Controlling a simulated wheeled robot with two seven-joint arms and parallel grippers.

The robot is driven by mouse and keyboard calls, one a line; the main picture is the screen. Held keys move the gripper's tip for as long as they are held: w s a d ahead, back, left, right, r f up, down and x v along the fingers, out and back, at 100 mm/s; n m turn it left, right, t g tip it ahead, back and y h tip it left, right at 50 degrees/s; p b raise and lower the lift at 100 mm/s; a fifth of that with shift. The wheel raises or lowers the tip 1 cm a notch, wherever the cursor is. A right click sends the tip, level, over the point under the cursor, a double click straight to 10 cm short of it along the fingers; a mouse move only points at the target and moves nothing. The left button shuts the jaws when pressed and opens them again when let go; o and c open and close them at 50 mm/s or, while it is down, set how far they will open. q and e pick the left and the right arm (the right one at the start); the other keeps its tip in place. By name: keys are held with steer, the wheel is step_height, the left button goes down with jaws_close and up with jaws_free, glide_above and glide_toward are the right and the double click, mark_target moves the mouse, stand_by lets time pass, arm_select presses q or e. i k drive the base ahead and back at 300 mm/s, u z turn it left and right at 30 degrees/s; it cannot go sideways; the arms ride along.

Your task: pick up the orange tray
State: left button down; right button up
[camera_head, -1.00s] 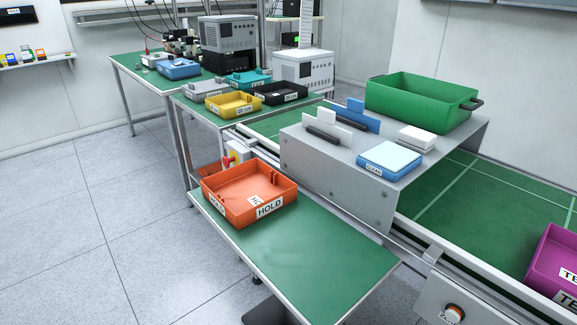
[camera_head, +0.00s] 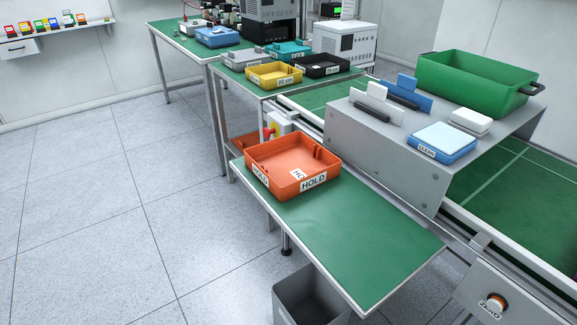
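The orange tray (camera_head: 265,178) is an open shallow box with white HOLD labels on its walls. It sits upright at the far left end of a green-topped side table (camera_head: 345,235). It looks empty apart from a white label on its floor. Neither of my grippers shows in the head view, and nothing touches the tray there.
A grey metal platform (camera_head: 390,150) over the green conveyor holds a blue CLEAN tray (camera_head: 428,152) and a green bin (camera_head: 460,84). Yellow (camera_head: 275,85) and black (camera_head: 321,72) trays stand behind. A grey bin (camera_head: 300,300) is below the table. Floor at left is clear.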

mark_target(290, 165)
steer(key=u, duration=1.3)
steer(key=i, duration=3.3)
steer(key=z, duration=2.3)
